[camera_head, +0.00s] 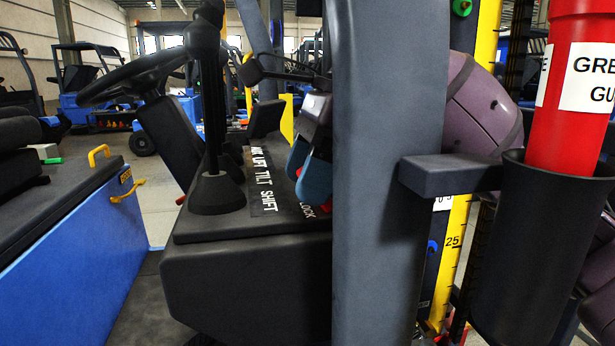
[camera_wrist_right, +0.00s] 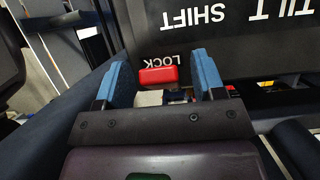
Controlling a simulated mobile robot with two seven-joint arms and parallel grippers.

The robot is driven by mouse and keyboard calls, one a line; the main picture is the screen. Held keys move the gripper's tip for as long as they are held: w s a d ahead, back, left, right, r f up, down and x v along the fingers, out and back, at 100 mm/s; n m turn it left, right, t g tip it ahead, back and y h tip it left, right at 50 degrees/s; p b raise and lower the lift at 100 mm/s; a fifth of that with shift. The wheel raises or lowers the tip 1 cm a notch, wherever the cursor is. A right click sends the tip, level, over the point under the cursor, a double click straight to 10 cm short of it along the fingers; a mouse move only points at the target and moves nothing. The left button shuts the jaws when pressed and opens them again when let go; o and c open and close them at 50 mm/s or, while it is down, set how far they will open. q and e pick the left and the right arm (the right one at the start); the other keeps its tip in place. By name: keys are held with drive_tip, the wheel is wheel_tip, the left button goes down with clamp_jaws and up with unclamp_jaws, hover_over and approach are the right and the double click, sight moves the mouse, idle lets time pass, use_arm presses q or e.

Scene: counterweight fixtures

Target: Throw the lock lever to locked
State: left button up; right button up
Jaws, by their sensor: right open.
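The lock lever shows in the right wrist view as a red block-shaped knob (camera_wrist_right: 158,75), beside a white LOCK label (camera_wrist_right: 166,60) on the black console. My right gripper (camera_wrist_right: 160,66) is open, with one blue finger on each side of the red knob and visible gaps between. In the head view my right gripper (camera_head: 307,172) hangs just above the console by the LOCK label (camera_head: 318,210). My left gripper is not in view.
A grey upright pillar (camera_head: 388,180) stands right beside my right gripper. The console (camera_head: 250,285) carries a tall black lever (camera_head: 215,190) and AUX, LIFT, TILT, SHIFT labels. A steering wheel (camera_head: 132,78) is at left. A red tube (camera_head: 570,100) sits in a black holder (camera_head: 530,250).

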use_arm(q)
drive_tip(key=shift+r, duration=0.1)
use_arm(e)
drive_tip(key=c, duration=0.9)
drive_tip(key=shift+s+a+r+h+p, duration=0.1)
drive_tip(key=shift+s+a+h+p, duration=0.15)
drive_tip(key=shift+h+p, duration=0.3)
drive_tip(key=shift+w+f+h, duration=0.1)
drive_tip(key=shift+f+h, duration=0.1)
drive_tip(key=shift+h, duration=0.05)
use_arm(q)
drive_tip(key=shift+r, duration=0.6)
use_arm(e)
drive_tip(key=shift+f, duration=0.1)
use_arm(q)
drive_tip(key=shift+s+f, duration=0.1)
use_arm(e)
drive_tip(key=o, duration=0.9)
